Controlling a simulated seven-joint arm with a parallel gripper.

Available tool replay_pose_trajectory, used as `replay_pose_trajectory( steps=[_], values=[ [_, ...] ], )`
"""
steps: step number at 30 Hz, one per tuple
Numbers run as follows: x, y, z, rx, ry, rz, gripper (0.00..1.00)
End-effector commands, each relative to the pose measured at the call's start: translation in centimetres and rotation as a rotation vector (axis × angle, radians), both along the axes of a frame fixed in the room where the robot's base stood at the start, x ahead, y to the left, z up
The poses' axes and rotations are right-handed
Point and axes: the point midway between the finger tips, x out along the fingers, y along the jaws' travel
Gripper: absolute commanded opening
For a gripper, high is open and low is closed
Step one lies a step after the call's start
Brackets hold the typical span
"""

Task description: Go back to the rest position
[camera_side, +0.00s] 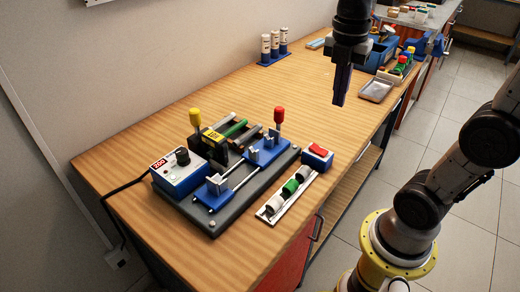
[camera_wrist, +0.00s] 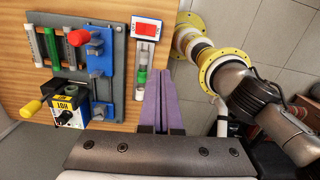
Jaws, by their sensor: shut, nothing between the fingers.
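My gripper (camera_side: 340,102) points down over the right side of the wooden bench (camera_side: 150,130) in the side view, its fingers closed together and empty. It is apart from the things on the bench, beyond the fusion fixture. In the wrist view, the purple fingers of my gripper (camera_wrist: 164,80) lie side by side with nothing between them. The fixture (camera_side: 225,212) is a dark base with a blue clamp (camera_side: 262,152), a red-knobbed lever (camera_side: 278,115) and a yellow-handled tool (camera_side: 195,118) marked "HOT".
A metal tray (camera_side: 376,91) and bottles (camera_side: 274,45) stand farther back. Bare wood lies between the fixture and bottles.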

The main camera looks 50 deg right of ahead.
Motion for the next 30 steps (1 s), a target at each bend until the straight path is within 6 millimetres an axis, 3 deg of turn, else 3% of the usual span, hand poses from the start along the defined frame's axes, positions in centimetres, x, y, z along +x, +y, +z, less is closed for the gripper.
replay_pose_trajectory(
  steps=[6, 12, 21, 25, 30],
  values=[
    [-4.5, 3.9, -0.1, 0.026, -0.221, -0.306, 0.00],
    [-6.7, 5.5, -1.6, 0.140, -0.356, -0.708, 0.00],
    [-7.5, 6.2, -4.0, 0.343, -0.414, -1.331, 0.00],
    [-7.1, 6.2, -4.1, 0.400, -0.411, -1.508, 0.00],
    [-6.9, 6.2, -4.0, 0.432, -0.407, -1.602, 0.00]
  ],
)
